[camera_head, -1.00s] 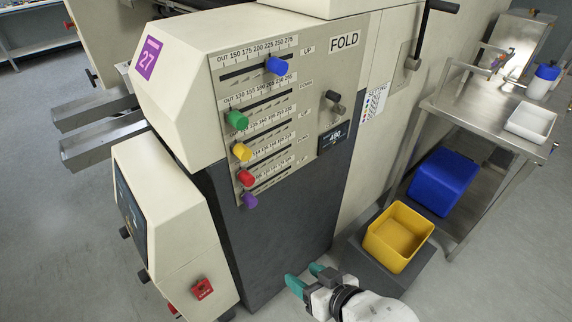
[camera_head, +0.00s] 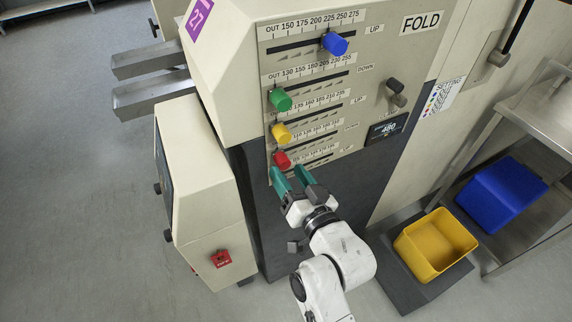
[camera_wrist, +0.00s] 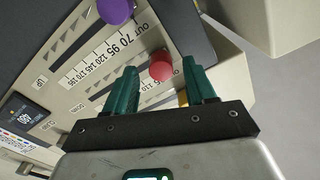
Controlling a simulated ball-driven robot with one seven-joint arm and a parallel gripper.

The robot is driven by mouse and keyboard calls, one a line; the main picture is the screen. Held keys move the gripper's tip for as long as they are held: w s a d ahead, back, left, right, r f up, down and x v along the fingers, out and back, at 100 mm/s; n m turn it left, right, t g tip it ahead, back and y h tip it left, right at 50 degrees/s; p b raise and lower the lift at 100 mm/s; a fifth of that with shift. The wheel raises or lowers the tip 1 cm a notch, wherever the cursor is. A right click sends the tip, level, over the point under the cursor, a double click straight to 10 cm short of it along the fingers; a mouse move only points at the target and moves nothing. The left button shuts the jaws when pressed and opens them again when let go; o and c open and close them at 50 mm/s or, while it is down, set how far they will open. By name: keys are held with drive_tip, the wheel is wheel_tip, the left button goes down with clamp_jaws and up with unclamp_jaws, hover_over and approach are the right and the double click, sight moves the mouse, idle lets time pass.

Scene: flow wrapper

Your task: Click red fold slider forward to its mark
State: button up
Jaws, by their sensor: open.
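The red knob (camera_head: 281,159) of the fold slider sits near the left, OUT end of its slot on the cream panel (camera_head: 374,92). My gripper (camera_head: 288,173) is open just below and in front of it in the head view. In the wrist view, which sees the panel upside down, the red knob (camera_wrist: 160,66) shows between my two teal fingertips (camera_wrist: 160,72), with gaps on both sides. I cannot tell how far the tips are from the panel. The slider's mark cannot be made out.
The yellow knob (camera_head: 281,133), green knob (camera_head: 280,100) and blue knob (camera_head: 334,43) sit on slots above. A purple knob (camera_wrist: 115,10) is close by in the wrist view; my gripper hides it in the head view. A control box (camera_head: 205,180) stands to the left.

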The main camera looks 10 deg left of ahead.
sight(281, 160)
drive_tip(key=shift+x, duration=1.35)
clamp_jaws()
